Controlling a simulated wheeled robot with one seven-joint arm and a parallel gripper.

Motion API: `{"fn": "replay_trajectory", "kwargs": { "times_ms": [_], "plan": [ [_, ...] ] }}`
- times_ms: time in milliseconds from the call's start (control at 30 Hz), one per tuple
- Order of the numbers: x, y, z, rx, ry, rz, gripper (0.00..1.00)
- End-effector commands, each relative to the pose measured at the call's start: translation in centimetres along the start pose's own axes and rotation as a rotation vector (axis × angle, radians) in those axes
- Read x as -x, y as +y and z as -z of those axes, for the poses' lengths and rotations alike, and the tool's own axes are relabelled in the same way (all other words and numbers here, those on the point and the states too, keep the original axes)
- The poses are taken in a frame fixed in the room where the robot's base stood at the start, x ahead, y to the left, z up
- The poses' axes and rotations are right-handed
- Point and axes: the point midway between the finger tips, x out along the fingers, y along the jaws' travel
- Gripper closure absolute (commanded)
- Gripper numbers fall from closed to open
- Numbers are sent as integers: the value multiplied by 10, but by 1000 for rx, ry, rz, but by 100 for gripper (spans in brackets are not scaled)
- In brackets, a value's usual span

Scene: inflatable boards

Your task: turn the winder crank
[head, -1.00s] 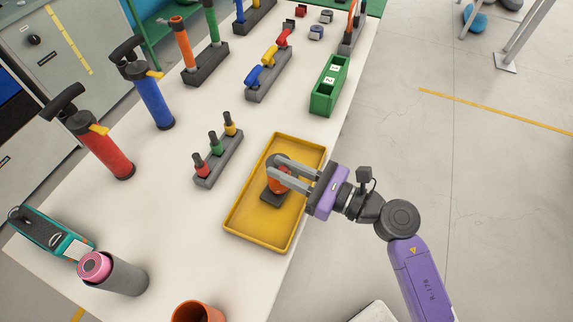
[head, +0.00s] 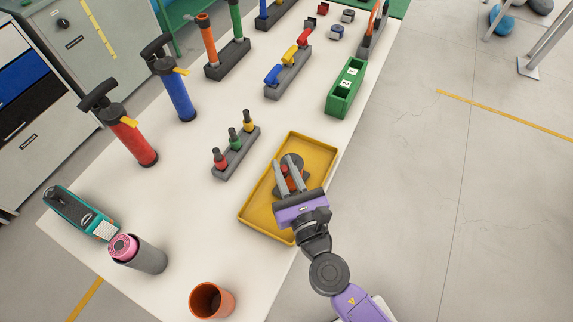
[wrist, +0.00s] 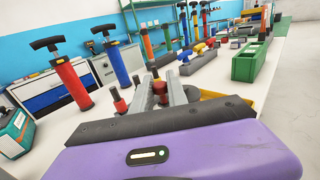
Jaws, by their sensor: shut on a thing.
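The winder (head: 304,163), a dark unit with red-orange parts, sits in the yellow tray (head: 262,224) at the table's right edge. My gripper (head: 290,162) reaches over the tray from its near side, its two grey fingers pointing away over the winder. The fingers are shut on a small red part, which I take to be the crank knob; it shows between them in the wrist view (wrist: 160,89). The fingers and purple palm hide much of the winder, so the crank arm's angle cannot be told.
A rack with three short red, green and yellow tools (head: 233,148) stands left of the tray. A green box (head: 345,91) is beyond it. Red (head: 132,137) and blue (head: 175,88) pumps stand at left. An orange cup (head: 211,300) stands at the near edge.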

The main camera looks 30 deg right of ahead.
Motion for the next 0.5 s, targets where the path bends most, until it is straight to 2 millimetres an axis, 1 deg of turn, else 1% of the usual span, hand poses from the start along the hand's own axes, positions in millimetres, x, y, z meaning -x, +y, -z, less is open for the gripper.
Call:
{"fn": "replay_trajectory", "kwargs": {
  "times_ms": [500],
  "plan": [
    [-1, 0, 0, 0, 0, 39, 100]
  ]
}}
